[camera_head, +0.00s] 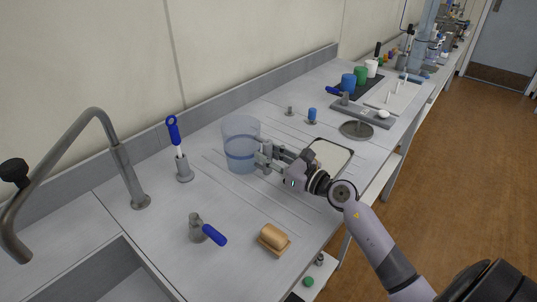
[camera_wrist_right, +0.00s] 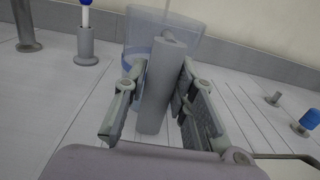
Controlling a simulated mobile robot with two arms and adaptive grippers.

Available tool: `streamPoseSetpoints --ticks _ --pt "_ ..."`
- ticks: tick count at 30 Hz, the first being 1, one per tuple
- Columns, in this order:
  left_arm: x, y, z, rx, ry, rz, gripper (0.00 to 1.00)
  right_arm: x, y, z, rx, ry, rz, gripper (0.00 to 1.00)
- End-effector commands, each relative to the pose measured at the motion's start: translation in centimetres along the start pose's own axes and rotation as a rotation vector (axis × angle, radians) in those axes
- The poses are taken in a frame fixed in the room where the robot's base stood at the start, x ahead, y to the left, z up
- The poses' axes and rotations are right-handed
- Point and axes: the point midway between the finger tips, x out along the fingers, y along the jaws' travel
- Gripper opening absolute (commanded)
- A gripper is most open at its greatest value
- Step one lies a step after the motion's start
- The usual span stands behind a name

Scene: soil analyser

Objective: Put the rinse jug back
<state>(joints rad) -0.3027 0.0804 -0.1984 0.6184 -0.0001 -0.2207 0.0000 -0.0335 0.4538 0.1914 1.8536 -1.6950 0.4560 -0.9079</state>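The rinse jug (camera_head: 240,143) is a clear, bluish tumbler-shaped vessel with a blue band, standing upright on the grey bench; it also shows in the right wrist view (camera_wrist_right: 190,30). Its grey upright handle (camera_wrist_right: 160,85) faces my right gripper (camera_head: 268,158). In the right wrist view the gripper's two fingers (camera_wrist_right: 160,92) stand either side of the handle, with a narrow gap visible on the left; the right finger is close to it. The gripper looks open around the handle. My left gripper is not in view.
A blue-handled brush in a holder (camera_head: 183,165) stands left of the jug, near the tap (camera_head: 130,175) and sink. A wooden brush (camera_head: 273,238) and blue-handled valve (camera_head: 205,230) are in front. A tray (camera_head: 330,155) lies right, under the arm. Grooved bench surrounds the jug.

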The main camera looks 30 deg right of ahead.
Motion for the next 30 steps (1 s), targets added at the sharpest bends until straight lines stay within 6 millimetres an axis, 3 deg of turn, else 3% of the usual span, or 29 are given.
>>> streamPoseSetpoints --ticks 7,18,23,30 --pt "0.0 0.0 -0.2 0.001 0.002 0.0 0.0 0.0 0.0 0.0 0.0 0.0 0.0 0.42" --pt "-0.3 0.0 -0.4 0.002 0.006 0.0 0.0 -0.1 0.0 0.4 0.0 0.0 0.0 0.42" --pt "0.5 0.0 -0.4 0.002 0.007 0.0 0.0 -2.6 0.0 0.0 -0.002 0.004 0.0 0.42" --pt "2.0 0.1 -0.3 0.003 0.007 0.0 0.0 -7.7 0.0 -0.2 -0.001 0.004 -0.001 0.42"
